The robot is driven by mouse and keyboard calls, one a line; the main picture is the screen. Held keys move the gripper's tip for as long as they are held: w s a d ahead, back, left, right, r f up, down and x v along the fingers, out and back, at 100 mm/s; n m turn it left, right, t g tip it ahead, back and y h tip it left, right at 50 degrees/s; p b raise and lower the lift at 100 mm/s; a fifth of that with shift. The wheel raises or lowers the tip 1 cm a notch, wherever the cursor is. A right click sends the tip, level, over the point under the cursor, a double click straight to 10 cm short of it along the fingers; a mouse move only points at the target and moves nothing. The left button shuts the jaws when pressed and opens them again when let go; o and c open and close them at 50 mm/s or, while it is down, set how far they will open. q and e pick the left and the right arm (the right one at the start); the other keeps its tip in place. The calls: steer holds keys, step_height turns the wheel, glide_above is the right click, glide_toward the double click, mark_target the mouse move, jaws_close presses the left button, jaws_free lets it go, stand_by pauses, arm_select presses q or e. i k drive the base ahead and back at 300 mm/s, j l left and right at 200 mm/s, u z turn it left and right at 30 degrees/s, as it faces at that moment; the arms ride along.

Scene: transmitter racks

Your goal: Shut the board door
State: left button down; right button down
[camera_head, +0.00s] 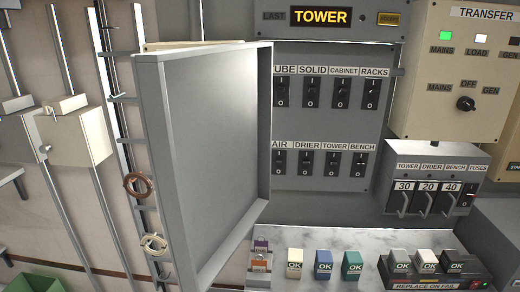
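The board door (205,150) is a grey metal panel with a raised rim. It stands open, swung out toward me at the left of the switch board (324,185). The board shows two rows of black rocker switches with labels such as SOLID, CABINET, RACKS, DRIER, TOWER and BENCH. The door hides the board's left part, and the first label of the upper row is partly cut off. Neither of my grippers is in view.
A marble shelf (330,244) below the board holds several small coloured blocks marked OK. A fuse box (433,180) with handles and a transfer panel (468,70) are at the right. Cream boxes on rails (75,135) and cable coils (138,186) are left of the door.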

mark_target(206, 112)
steer(key=i+j+z, duration=0.15)
steer(key=j+z, duration=0.5)
steer(key=i+j+z, duration=0.15)
steer(key=z, duration=0.2)
steer(key=j, duration=0.1)
